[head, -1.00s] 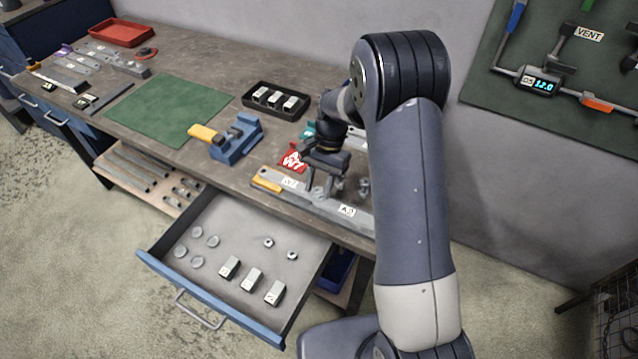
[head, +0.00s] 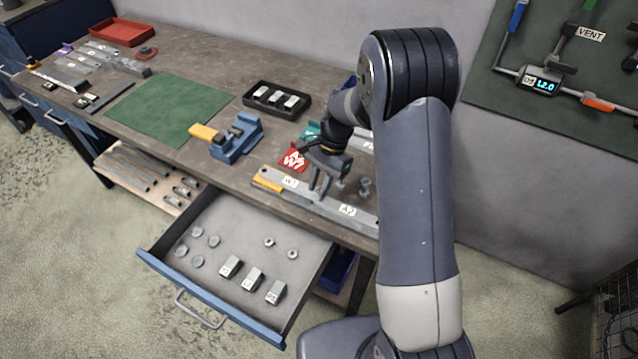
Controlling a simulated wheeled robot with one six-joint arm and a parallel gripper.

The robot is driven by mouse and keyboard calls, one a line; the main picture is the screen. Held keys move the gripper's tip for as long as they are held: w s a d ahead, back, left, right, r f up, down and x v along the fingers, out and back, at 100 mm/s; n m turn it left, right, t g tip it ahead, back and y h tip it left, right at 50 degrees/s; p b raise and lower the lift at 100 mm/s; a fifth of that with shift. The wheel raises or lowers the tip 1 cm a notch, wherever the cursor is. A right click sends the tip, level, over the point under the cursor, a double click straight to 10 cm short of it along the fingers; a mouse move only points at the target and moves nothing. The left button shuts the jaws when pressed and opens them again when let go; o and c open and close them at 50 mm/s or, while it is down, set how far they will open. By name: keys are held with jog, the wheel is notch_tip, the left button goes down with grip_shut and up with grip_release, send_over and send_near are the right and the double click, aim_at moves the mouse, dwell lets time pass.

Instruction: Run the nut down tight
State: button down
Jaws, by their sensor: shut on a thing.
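My gripper (head: 318,193) points down at a long grey bar fixture (head: 325,207) near the bench's front edge. Its jaws are shut on the nut, which is too small and covered by the fingers to make out. The fixture has a yellow left end and white labels. A small grey metal piece (head: 365,187) stands just right of the jaws, apart from them. How the nut sits on its thread is hidden.
An open drawer (head: 318,272) below the bench edge holds two loose nuts, several round pieces and three labelled blocks. A blue vise (head: 236,140), a black tray (head: 250,101) and a red tag (head: 293,158) are nearby. The green mat (head: 160,110) is clear.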

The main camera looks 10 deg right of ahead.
jog(key=m+t, duration=0.1)
jog(key=m, duration=0.2)
jog(key=m+t+y, duration=0.1)
jog(key=m, duration=0.2)
jog(key=shift+s+m, duration=0.1)
jog(key=shift+m, duration=0.2)
jog(key=m+t+p, duration=0.1)
jog(key=m+t, duration=0.1)
jog(key=m, duration=0.2)
jog(key=shift+m, duration=0.3)
jog(key=m+t+p, duration=0.1)
jog(key=m, duration=0.2)
jog(key=shift+r+p, duration=0.1)
jog(key=shift+p, duration=0.25)
jog(key=m+t+h+p, duration=0.1)
jog(key=m+p, duration=0.2)
jog(key=m, duration=0.1)
jog(key=shift+r, duration=0.1)
jog(key=shift+f+m+t+h, duration=0.3)
jog(key=shift+m, duration=0.3)
jog(key=shift+d+m+h, duration=0.1)
jog(key=shift+m+h, duration=0.2)
jog(key=shift+m, duration=0.7)
